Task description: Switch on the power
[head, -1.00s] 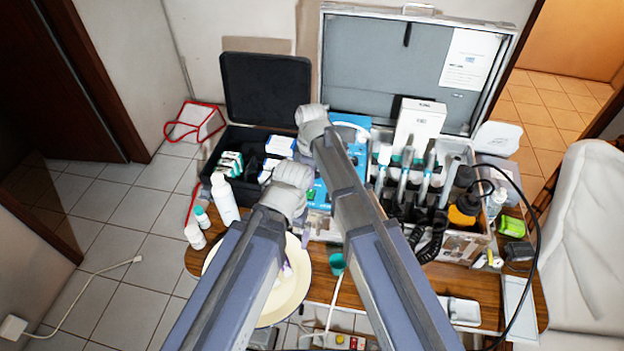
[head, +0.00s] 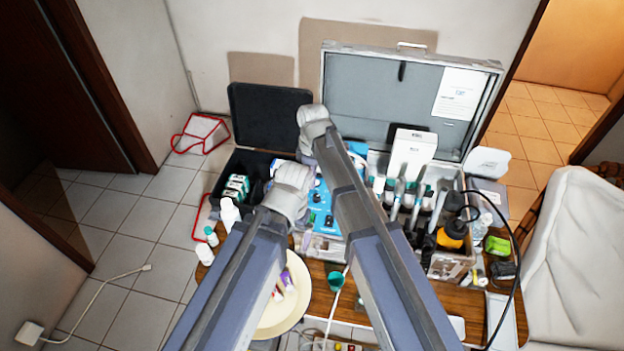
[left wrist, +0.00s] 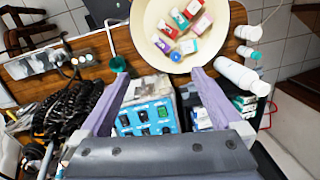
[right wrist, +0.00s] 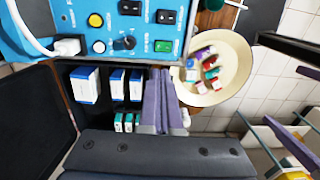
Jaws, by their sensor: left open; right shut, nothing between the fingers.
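The blue control panel (head: 322,212) sits in the silver case, partly hidden behind my arms in the head view. My right gripper (right wrist: 159,70) is shut and empty, seen just below the panel's lower edge. My left gripper (left wrist: 160,76) is open and empty. The panel (left wrist: 135,124) shows between its fingers in the left wrist view. Both gripper tips are hidden in the head view.
A cream bowl (head: 300,312) of small boxes and a green cup (head: 335,281) stand on the wooden table. White bottles (head: 229,213) stand by the black case (head: 266,107). Dental handpieces (head: 412,195) stand upright right of the panel. A white cord (head: 98,285) lies on the floor.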

